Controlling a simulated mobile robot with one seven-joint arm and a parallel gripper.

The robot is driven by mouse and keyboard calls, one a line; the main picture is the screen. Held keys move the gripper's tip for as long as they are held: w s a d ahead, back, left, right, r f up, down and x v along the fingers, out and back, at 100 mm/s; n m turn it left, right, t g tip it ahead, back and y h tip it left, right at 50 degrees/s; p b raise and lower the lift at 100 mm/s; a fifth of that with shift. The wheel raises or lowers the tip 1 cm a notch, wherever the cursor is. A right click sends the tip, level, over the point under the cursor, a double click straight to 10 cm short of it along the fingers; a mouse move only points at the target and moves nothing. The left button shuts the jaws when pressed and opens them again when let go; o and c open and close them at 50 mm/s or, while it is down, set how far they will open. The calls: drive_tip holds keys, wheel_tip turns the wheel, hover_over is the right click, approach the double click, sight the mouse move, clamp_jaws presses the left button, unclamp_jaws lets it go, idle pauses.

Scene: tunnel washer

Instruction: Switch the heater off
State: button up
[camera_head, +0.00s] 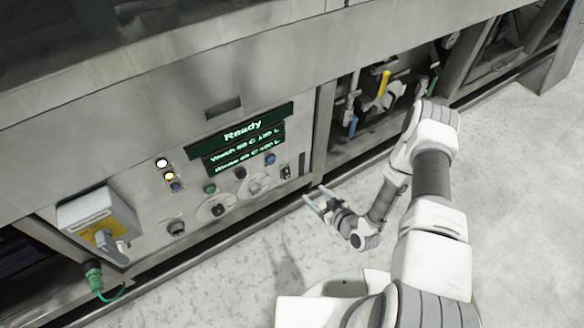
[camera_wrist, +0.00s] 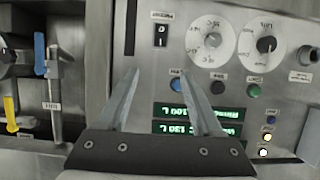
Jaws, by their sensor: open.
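A small black rocker switch (camera_head: 286,172) with white marks sits at the right end of the control panel. In the wrist view the rocker switch (camera_wrist: 161,35) appears upside down beside a small label too blurred to read surely. I cannot tell which side of it is pressed. My gripper (camera_head: 315,195) is open and empty, low in front of the panel's right end. In the wrist view my gripper (camera_wrist: 162,72) has its fingers spread, with the switch just beyond and between the tips, apart from them.
The display (camera_head: 243,140) reads "Ready" with wash and rinse lines. Two dials (camera_wrist: 211,40) (camera_wrist: 265,45) and several coloured buttons (camera_wrist: 253,90) are close by. A grey-yellow isolator (camera_head: 100,222) juts out at left. An open bay with valves and a yellow handle (camera_head: 384,82) lies right of the panel.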

sight(287, 170)
drive_tip(key=b+x, duration=0.5)
drive_tip(key=x, duration=1)
drive_tip(key=shift+w+a+f, duration=0.15)
drive_tip(key=shift+w+f, duration=0.05)
drive_tip(key=shift+f, duration=0.05)
drive_tip(key=shift+w+a+f+b, duration=0.15)
drive_tip(key=shift+w+a+b, duration=0.25)
drive_tip(key=shift+w, duration=0.15)
drive_tip(key=shift+c, duration=0.3)
clamp_jaws()
